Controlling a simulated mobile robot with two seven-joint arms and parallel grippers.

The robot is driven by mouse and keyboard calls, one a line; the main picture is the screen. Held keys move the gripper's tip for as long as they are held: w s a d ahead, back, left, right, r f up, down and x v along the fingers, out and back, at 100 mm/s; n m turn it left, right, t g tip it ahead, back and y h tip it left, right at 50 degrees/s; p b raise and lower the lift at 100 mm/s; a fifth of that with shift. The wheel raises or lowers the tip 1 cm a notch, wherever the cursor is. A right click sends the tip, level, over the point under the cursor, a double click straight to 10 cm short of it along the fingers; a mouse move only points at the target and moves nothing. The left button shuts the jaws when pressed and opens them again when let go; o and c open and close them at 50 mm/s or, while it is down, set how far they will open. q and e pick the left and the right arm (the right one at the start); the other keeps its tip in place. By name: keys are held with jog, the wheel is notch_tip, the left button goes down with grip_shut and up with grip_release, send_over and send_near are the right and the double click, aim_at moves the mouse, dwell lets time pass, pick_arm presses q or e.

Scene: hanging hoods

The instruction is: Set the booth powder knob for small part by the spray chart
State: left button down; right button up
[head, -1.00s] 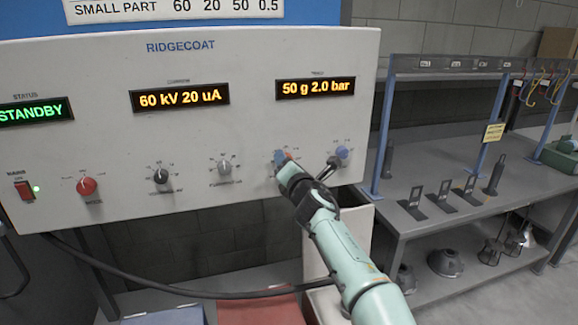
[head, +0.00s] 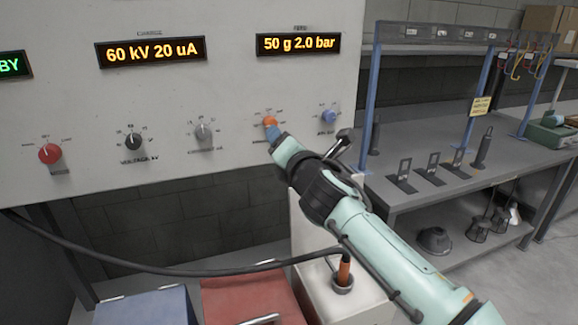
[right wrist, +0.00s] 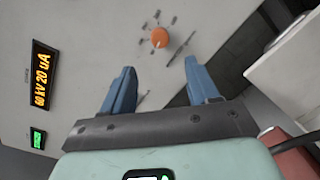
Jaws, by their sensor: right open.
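The pale control panel (head: 60,110) fills the left of the head view. Its orange knob (head: 270,122) sits in the lower row, below a display (head: 298,43) reading "50 g 2.0 bar". My right gripper (head: 275,134) is just below and in front of this knob, with blue fingers. In the right wrist view the fingers (right wrist: 160,66) are open and empty, and the orange knob (right wrist: 160,37) is ahead of their gap, clear of both. Small dial labels are unreadable. The spray chart and my left gripper are out of view.
A blue knob (head: 329,116) is right of the orange one; grey (head: 203,132), black (head: 133,141) and red (head: 49,153) knobs are left. Another display (head: 150,50) reads "60 kV 20 uA". A grey workbench (head: 450,185) stands right. A black hose (head: 170,270) crosses below the panel.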

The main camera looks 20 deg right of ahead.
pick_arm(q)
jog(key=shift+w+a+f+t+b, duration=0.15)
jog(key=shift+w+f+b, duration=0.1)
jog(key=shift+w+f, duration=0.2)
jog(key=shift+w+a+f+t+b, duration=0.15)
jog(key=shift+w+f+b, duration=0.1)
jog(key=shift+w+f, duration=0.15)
pick_arm(e)
jog(key=shift+s, duration=1.5)
jog(key=shift+r, duration=0.1)
